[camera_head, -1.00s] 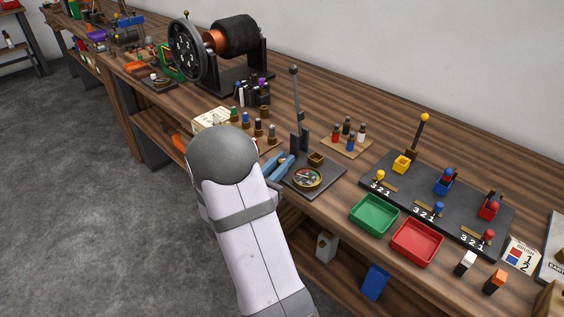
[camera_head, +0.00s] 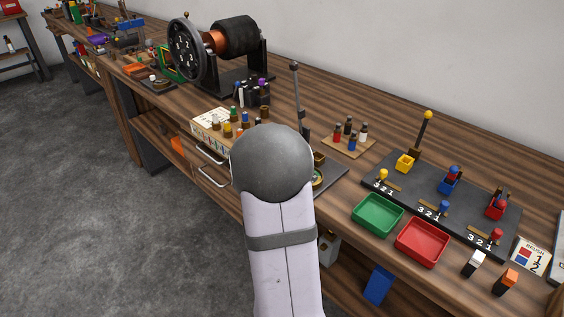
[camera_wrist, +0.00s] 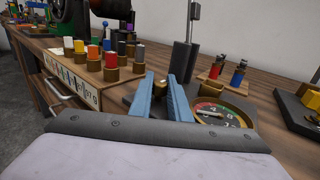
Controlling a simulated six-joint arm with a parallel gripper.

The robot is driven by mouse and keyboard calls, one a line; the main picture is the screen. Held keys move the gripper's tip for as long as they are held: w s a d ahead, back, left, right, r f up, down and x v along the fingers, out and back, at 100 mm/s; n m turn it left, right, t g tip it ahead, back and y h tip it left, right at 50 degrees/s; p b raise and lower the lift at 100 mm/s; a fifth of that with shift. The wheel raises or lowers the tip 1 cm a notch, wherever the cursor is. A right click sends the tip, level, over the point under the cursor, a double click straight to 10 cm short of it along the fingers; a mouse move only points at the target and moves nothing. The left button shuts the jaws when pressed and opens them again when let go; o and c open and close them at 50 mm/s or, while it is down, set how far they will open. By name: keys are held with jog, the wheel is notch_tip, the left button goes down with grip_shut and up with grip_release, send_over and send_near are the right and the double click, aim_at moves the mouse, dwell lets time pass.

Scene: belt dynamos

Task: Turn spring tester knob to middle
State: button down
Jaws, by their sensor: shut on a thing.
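The spring tester is a dark base plate (camera_head: 332,177) with an upright lever (camera_head: 297,95) and a round gauge. In the head view my arm covers most of it, and my gripper is hidden. In the wrist view the blue fingers of my gripper (camera_wrist: 163,84) stand over the plate, left of the gauge (camera_wrist: 213,114) and in front of the dark post (camera_wrist: 186,58). They are shut on a small brass-coloured knob (camera_wrist: 160,84), of which only a bit shows between the fingers. The knob's marks and setting are not readable.
A wooden bottle stand (camera_head: 345,146) is behind right. A green tray (camera_head: 377,213) and a red tray (camera_head: 422,240) lie to the right, in front of a numbered black panel (camera_head: 460,205).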

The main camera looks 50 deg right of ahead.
jog(key=shift+r, duration=0.1)
jog(key=c, duration=1.7)
grip_release()
jog(key=shift+o, duration=0.2)
jog(key=shift+m+g+h+p, duration=0.5)
jog(key=shift+m+g+p, duration=0.1)
jog(key=shift+g, duration=0.2)
